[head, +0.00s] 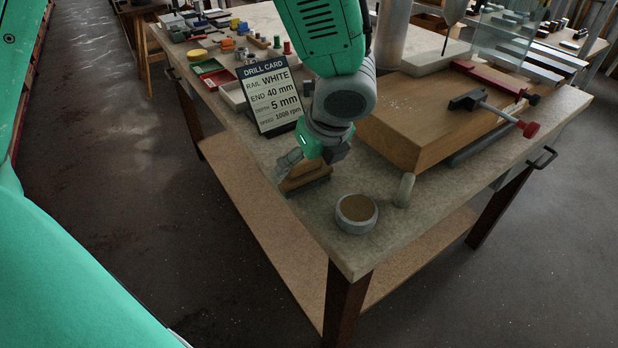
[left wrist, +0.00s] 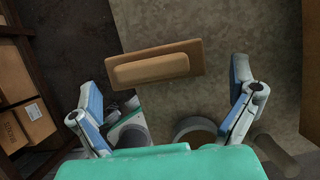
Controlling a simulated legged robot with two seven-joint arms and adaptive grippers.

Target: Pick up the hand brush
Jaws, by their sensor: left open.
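The hand brush (head: 306,178) lies on the near part of the workbench top, close to its left edge, with a wooden back and dark underside. In the left wrist view the brush (left wrist: 155,62) shows whole, with a raised wooden grip along its top. My left gripper (head: 318,152) is just above the brush in the head view and covers part of it. In the left wrist view my left gripper (left wrist: 164,82) is open, its two fingers wide apart, with the brush beyond and between them. Nothing is held. My right gripper is not in view.
A drill card (head: 270,98) stands behind the brush. A round bowl (head: 356,213) and a small upright cylinder (head: 404,190) stand to its right. A large wooden block (head: 420,125) lies behind these, with a red clamp (head: 500,113). The bench's front corner is bare.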

